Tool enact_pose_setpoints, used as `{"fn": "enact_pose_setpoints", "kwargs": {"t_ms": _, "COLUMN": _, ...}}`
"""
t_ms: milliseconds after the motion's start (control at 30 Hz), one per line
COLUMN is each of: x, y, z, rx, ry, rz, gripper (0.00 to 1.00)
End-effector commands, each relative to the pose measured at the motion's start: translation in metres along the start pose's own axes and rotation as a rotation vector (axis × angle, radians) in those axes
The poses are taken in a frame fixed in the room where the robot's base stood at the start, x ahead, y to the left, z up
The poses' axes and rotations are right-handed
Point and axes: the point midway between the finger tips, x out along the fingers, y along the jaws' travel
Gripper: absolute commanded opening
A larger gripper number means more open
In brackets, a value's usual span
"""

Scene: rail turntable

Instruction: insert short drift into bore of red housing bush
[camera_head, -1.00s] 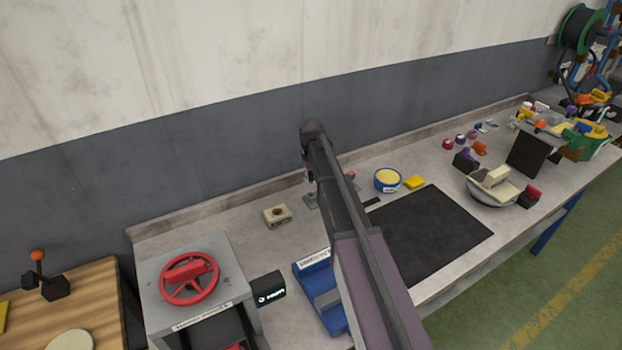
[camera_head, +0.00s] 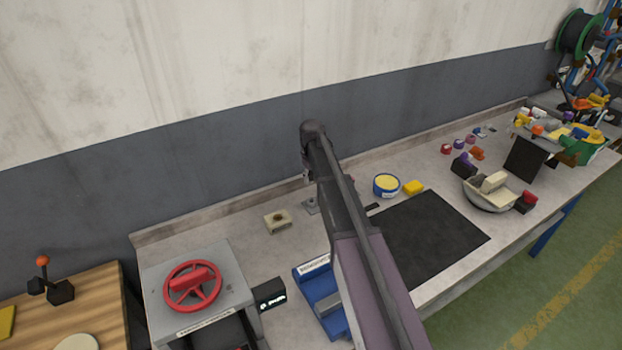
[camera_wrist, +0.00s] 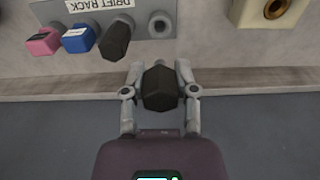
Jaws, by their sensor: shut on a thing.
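My gripper (camera_wrist: 161,78) is shut on a dark hexagonal-headed drift (camera_wrist: 160,88) in the wrist view. Its lower part is hidden beneath the head, and I cannot tell its length. The grey drift rack (camera_wrist: 182,20) lies above it in that picture, with pink, blue and black-headed drifts and one empty hole. A cream block (camera_wrist: 248,10) with a brass-rimmed bore (camera_wrist: 276,8) is at the upper right, apart from the gripper. The block also shows in the head view (camera_head: 278,221). In the head view my arm hides the gripper. I cannot identify a red housing bush for sure.
A grey machine with a red handwheel (camera_head: 192,285) stands at the front left of the bench. A blue fixture (camera_head: 318,292) is beside my arm. The wall runs behind.

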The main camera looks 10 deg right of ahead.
Motion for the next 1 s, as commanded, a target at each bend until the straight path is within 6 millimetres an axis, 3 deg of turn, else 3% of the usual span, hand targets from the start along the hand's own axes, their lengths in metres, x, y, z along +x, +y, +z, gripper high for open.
{"fn": "enact_pose_setpoints", "kwargs": {"t_ms": 400, "x": -0.023, "y": 0.000, "z": 0.000, "rx": 0.000, "ry": 0.000, "rz": 0.000, "gripper": 0.00}}
{"fn": "enact_pose_setpoints", "kwargs": {"t_ms": 767, "x": -0.023, "y": 0.000, "z": 0.000, "rx": 0.000, "ry": 0.000, "rz": 0.000, "gripper": 0.00}}
{"fn": "enact_pose_setpoints", "kwargs": {"t_ms": 1000, "x": -0.012, "y": 0.000, "z": 0.000, "rx": 0.000, "ry": 0.000, "rz": 0.000, "gripper": 0.00}}
